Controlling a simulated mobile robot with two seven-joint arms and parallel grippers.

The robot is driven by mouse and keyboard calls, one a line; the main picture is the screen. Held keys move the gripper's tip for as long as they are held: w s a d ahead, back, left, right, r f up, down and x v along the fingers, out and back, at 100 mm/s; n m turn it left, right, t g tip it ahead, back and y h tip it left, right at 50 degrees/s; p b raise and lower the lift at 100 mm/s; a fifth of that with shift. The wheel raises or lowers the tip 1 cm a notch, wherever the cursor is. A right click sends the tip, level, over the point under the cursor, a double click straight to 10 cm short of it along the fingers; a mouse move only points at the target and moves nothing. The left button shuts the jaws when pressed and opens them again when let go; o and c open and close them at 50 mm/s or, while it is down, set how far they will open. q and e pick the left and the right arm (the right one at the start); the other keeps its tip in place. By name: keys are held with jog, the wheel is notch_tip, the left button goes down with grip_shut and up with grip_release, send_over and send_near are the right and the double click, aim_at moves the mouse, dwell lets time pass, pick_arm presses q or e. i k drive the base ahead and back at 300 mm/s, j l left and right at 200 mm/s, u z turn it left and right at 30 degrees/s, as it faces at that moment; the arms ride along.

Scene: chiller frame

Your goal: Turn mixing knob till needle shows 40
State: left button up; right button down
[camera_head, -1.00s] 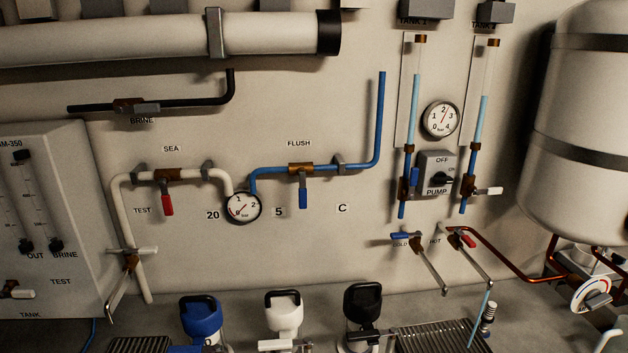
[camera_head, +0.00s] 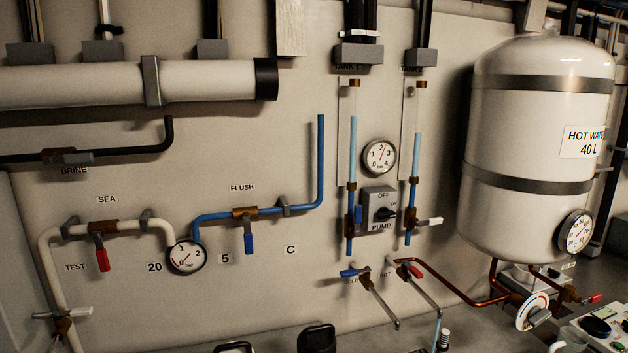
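The mixing knob appears to be the round white dial with a red arc and a grey handle (camera_head: 533,311), low at the right below the hot water tank. Copper pipes meet at it. A round gauge with a needle (camera_head: 576,232) sits on the lower right of the tank; its numbers are too small to read. Neither of my grippers is in view, and nothing touches the dial.
The white hot water tank (camera_head: 530,140), marked 40 L, stands above the dial. A copper pipe (camera_head: 455,284) runs to it from the hot tap (camera_head: 409,270). A control panel (camera_head: 600,325) with buttons is at the bottom right. A red-handled valve (camera_head: 590,299) sits right of the dial.

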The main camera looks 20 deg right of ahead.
aim_at(536, 315)
jog(key=z, duration=1.7)
